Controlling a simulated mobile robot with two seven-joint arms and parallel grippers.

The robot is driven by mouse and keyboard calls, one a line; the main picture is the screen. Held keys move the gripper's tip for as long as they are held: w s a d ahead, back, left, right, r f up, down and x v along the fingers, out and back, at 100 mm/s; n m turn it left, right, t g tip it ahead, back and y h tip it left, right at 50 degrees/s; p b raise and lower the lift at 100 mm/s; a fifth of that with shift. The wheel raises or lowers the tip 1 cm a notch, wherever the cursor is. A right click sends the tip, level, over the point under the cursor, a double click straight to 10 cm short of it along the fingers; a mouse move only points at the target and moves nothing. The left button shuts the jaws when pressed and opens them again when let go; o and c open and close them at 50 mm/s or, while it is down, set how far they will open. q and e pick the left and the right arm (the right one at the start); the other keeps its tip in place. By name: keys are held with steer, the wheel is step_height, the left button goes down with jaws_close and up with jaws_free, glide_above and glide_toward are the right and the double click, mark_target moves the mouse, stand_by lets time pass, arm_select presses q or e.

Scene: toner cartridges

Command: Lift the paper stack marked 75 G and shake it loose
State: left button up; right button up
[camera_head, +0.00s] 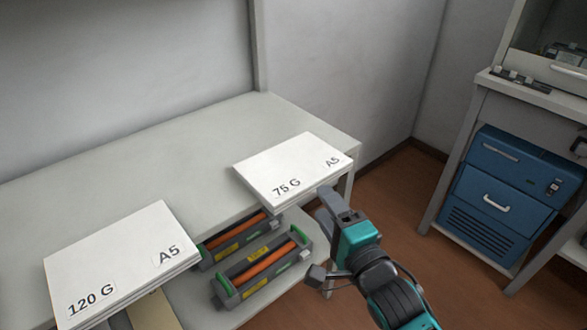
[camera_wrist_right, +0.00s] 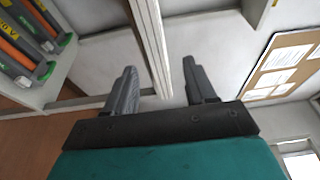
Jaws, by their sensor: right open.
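The white paper stack marked 75 G (camera_head: 290,165) lies on the grey tabletop at its front right corner, with an A5 label too. Its front edge juts out past the table edge. My right gripper (camera_head: 328,203) is at the stack's front right edge. In the right wrist view, the open fingers (camera_wrist_right: 158,85) stand on either side of the stack's layered edge (camera_wrist_right: 152,45), with gaps at both sides. My left gripper is not in view.
Another paper stack, marked 120 G (camera_head: 120,255), lies at the front left of the table (camera_head: 190,150). Toner cartridges (camera_head: 262,265) lie on the shelf below. A blue cabinet (camera_head: 510,195) stands under a bench at right. The back of the tabletop is clear.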

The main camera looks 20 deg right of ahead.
mark_target(310, 189)
steer(key=shift+w+a+f, duration=0.1)
steer(key=shift+w, duration=1.3)
steer(key=w, duration=0.2)
steer(key=w+b, duration=0.1)
steer(key=w, duration=0.2)
steer(key=shift+a+f, duration=0.2)
steer(key=shift+s, duration=0.1)
jaws_close()
steer(key=shift+r, duration=0.15)
